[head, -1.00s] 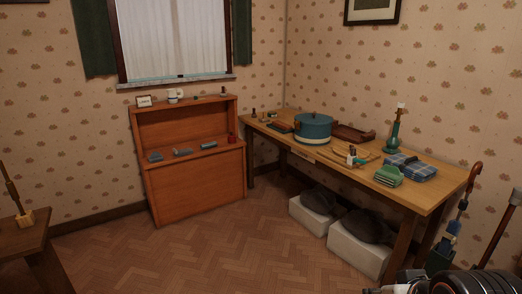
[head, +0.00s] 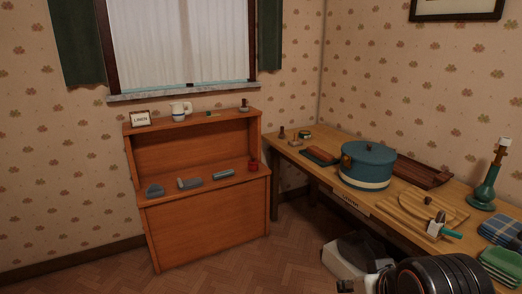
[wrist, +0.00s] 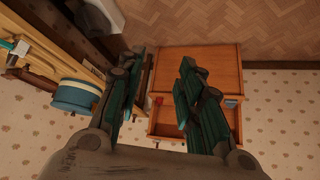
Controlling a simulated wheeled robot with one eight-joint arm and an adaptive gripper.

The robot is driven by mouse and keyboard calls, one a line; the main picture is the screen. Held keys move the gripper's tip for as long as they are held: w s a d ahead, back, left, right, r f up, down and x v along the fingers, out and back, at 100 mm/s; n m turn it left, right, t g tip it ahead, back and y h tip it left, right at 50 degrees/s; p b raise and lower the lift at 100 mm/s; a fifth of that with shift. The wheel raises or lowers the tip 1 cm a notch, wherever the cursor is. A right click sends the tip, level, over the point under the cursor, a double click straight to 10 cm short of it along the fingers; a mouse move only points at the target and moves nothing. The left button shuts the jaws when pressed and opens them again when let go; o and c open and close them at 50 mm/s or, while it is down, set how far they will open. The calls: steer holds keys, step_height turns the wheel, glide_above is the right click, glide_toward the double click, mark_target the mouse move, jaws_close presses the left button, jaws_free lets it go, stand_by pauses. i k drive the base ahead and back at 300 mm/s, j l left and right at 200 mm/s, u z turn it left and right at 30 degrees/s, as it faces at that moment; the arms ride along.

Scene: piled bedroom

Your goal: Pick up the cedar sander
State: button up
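I cannot tell for sure which thing is the cedar sander. On the ledge of the orange-brown wooden cabinet (head: 205,226) lie a grey rounded piece (head: 154,190), a grey piece with a pale end (head: 190,184) and a grey flat piece (head: 223,174). A small red container (head: 253,165) stands at the ledge's right end. My gripper (wrist: 163,66) is open and empty in the wrist view, its fingers wide apart. The cabinet (wrist: 208,62) shows beyond and between them, at a distance. My gripper's fingers are not clear in the head view.
The wooden table (head: 376,202) on the right bears a teal pot (head: 367,166), a brown tray (head: 424,174), round boards (head: 412,208), a green lamp base (head: 485,190) and folded cloths. A white box (head: 340,262) stands under it. A sign and mug (head: 178,112) top the cabinet. Floor before it is clear.

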mark_target(295, 142)
steer(key=i, duration=2.35)
steer(key=i+j+z, duration=0.15)
steer(key=i, duration=0.5)
steer(key=i+j+z, duration=0.2)
steer(key=i, duration=0.45)
steer(key=l, duration=0.1)
